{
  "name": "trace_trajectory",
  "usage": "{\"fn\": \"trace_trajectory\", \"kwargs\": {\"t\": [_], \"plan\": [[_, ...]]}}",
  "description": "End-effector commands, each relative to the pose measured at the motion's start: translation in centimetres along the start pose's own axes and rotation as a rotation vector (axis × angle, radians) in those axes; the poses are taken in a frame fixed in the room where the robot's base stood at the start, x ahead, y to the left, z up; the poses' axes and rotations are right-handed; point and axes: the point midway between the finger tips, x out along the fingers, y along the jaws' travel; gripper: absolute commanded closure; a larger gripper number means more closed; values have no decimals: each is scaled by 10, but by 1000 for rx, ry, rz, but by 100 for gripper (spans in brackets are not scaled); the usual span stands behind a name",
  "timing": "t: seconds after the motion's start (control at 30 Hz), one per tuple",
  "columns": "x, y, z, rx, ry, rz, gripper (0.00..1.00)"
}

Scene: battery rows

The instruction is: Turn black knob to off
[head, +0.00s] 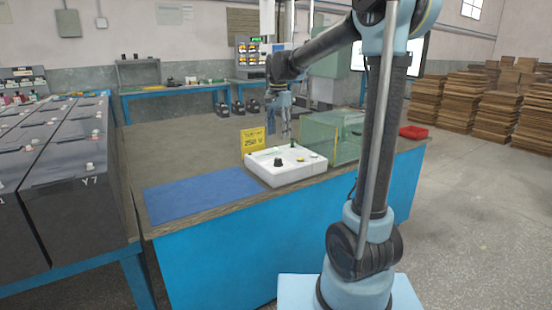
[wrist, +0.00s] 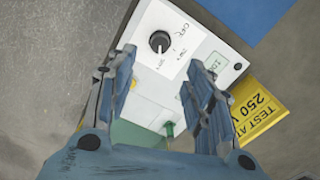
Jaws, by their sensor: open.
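The black knob (head: 278,161) is on the top of a white box (head: 270,178) on the blue-sided bench. In the wrist view the knob (wrist: 160,41) is round, on a white label with OFF printed at its upper right; other markings are too small to read surely. A light mark shows on the knob, but I cannot tell which setting it indicates. My gripper (head: 279,131) hangs above the back of the box, pointing down. In the wrist view my gripper (wrist: 158,72) is open and empty, its fingers apart from the knob.
A yellow sign reading 250 V (head: 253,141) stands at the box's back left. A clear glass case (head: 345,140) stands to its right. A green part (wrist: 169,130) rises from the box near the fingers. A blue mat (head: 200,193) lies on the left; bare bench lies behind it.

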Motion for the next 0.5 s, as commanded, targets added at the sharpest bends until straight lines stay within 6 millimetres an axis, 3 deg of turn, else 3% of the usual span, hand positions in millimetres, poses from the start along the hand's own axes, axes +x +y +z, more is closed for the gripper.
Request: {"fn": "trace_trajectory", "kwargs": {"t": [0.5], "plan": [[86,0,0,0,0,0,52]]}}
